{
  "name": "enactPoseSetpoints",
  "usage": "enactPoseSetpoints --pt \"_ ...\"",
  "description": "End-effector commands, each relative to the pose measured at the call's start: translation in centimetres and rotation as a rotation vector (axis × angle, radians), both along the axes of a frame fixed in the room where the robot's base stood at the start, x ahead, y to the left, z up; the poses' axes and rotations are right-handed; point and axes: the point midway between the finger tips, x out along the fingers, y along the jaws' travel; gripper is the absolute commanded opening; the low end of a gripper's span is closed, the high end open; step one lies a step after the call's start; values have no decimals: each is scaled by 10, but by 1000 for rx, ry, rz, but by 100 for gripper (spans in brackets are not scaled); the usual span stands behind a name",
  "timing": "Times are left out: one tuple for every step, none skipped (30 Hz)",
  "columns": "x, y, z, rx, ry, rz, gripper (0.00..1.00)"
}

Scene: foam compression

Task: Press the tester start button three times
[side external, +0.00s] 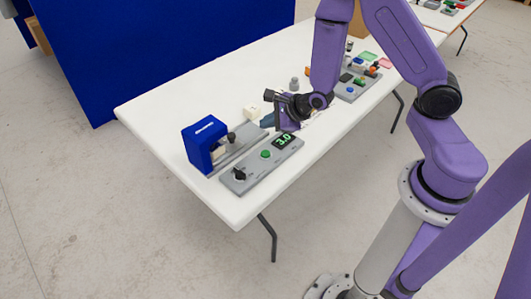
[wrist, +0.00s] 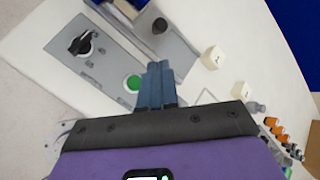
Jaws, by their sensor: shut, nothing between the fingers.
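The tester's grey control panel (side external: 250,171) lies near the front edge of the white table. It carries a green round button (side external: 266,154), a black knob (side external: 239,174) and a display (side external: 284,141) reading 3.0. The green button (wrist: 133,83) and knob (wrist: 80,43) also show in the wrist view. The blue tester (side external: 204,145) with its grey rail stands behind the panel. My gripper (side external: 266,120) is shut and empty, with its blue fingers (wrist: 158,70) together. In the side view it hangs beyond the panel's display end, apart from the button.
White blocks (wrist: 213,57) (wrist: 241,90) lie on the table near the tester. Another panel with coloured buttons (side external: 350,88) and small parts sit farther along the table. A blue partition (side external: 150,50) stands behind the table. The table's near left corner is clear.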

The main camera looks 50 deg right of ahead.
Motion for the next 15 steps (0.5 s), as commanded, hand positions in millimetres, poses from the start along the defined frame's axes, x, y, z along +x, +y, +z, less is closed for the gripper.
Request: enactPoseSetpoints --pt "0 0 0 -1 0 1 0" --pt "0 0 -1 0 1 1 0" --pt "0 0 -1 0 1 1 0" --pt "0 0 -2 -1 1 2 0" --pt "0 0 -4 -1 1 2 0" --pt "0 0 -6 -2 1 1 0" --pt "0 0 -9 -2 2 1 0" --pt "0 0 -12 -3 3 1 0" --pt "0 0 -16 -4 4 2 0" --pt "0 0 -19 -4 4 2 0" --pt "-1 0 -23 -4 4 2 0" --pt "-1 0 -28 -3 4 3 0" --pt "-1 0 -32 -3 4 3 0" --pt "-1 0 -36 -3 4 3 0" --pt "-1 0 -41 -3 4 3 0"
